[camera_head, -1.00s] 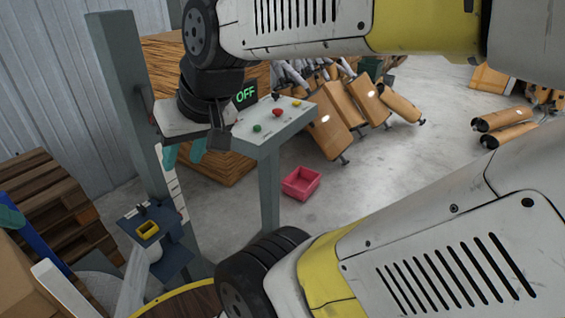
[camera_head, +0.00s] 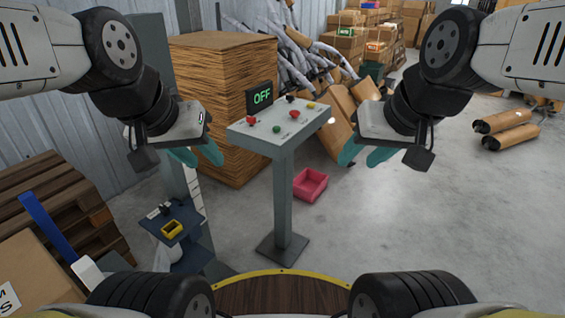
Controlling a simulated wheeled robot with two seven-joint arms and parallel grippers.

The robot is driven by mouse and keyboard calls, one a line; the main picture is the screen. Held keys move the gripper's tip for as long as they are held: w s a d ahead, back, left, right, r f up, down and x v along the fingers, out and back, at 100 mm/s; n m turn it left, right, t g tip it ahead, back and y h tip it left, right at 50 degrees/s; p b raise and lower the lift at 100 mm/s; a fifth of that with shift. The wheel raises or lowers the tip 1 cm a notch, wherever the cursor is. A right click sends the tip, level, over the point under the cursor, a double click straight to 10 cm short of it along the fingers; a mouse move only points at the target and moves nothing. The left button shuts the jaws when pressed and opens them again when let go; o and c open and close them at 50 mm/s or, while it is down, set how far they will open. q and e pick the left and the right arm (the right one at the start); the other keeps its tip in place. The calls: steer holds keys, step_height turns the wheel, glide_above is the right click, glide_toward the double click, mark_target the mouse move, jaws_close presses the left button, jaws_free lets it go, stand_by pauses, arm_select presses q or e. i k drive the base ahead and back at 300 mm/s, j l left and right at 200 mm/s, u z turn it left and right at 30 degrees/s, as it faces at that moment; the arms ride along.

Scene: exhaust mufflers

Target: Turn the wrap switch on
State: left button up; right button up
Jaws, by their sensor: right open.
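The grey control panel (camera_head: 262,138) stands on a post in the middle of the head view. Its small display (camera_head: 259,97) reads OFF in green. On its top are a red button at the left (camera_head: 250,121), a green button (camera_head: 276,129), a red knob (camera_head: 294,114), a yellow button (camera_head: 311,105) and a small black switch (camera_head: 290,98). Their labels are too small to read. My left gripper (camera_head: 197,154) is open and empty, left of the panel. My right gripper (camera_head: 366,154) is open and empty, right of the panel. Neither touches it.
A tall stack of brown sheets (camera_head: 215,90) stands behind the panel. A pink bin (camera_head: 310,185) is on the floor behind its post. A blue stand with a yellow tray (camera_head: 172,229) and wooden pallets (camera_head: 55,195) are at the left.

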mark_target(252, 120)
steer(key=i+u, duration=0.1)
steer(key=u, duration=0.35)
steer(key=l+u, duration=0.15)
steer(key=u, duration=0.25)
steer(key=l+u, duration=0.15)
steer(key=u, duration=0.3)
steer(key=i+l+u, duration=0.1)
steer(key=u, duration=0.35)
